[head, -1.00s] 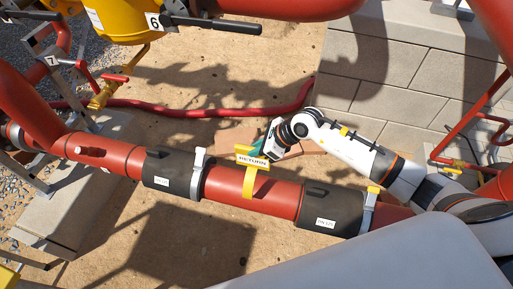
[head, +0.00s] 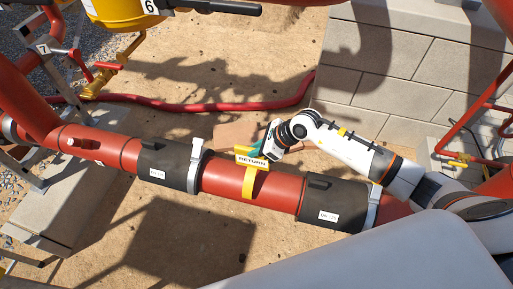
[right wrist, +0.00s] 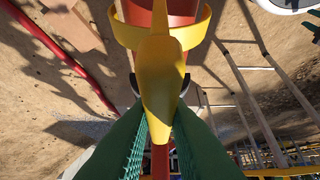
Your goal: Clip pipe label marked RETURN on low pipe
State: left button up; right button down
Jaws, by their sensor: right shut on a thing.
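The yellow pipe label marked RETURN (head: 252,162) is at the low red pipe (head: 222,176), between two black sleeves. Its yellow clip (head: 249,184) hangs across the near side of the pipe in the head view. My right gripper (head: 268,150) is shut on the label from the far side. In the right wrist view the green fingers (right wrist: 159,125) pinch the label's yellow grip (right wrist: 160,85), and the curved clip arms (right wrist: 119,32) spread to both sides of the red pipe (right wrist: 184,12). The grip hides where the clip meets the pipe, so full seating cannot be told. My left gripper is out of view.
Black sleeves (head: 165,166) and (head: 330,205) with grey clamps flank the label. A red hose (head: 200,106) lies on the sand behind. A paved block platform (head: 400,75) stands at the back right, and a yellow valve body (head: 118,10) is at the upper left.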

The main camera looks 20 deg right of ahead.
aim_at(248, 164)
jog(key=shift+f, duration=0.1)
jog(key=shift+f+b, duration=1.3)
jog(key=shift+f, duration=0.15)
jog(key=shift+f, duration=0.15)
jog(key=shift+f+b, duration=0.75)
jog(key=shift+d+f+b, duration=0.15)
jog(key=shift+f+b, duration=0.15)
jog(key=shift+f, duration=0.05)
jog(key=c, duration=0.8)
grip_release()
jog(key=shift+f, duration=0.15)
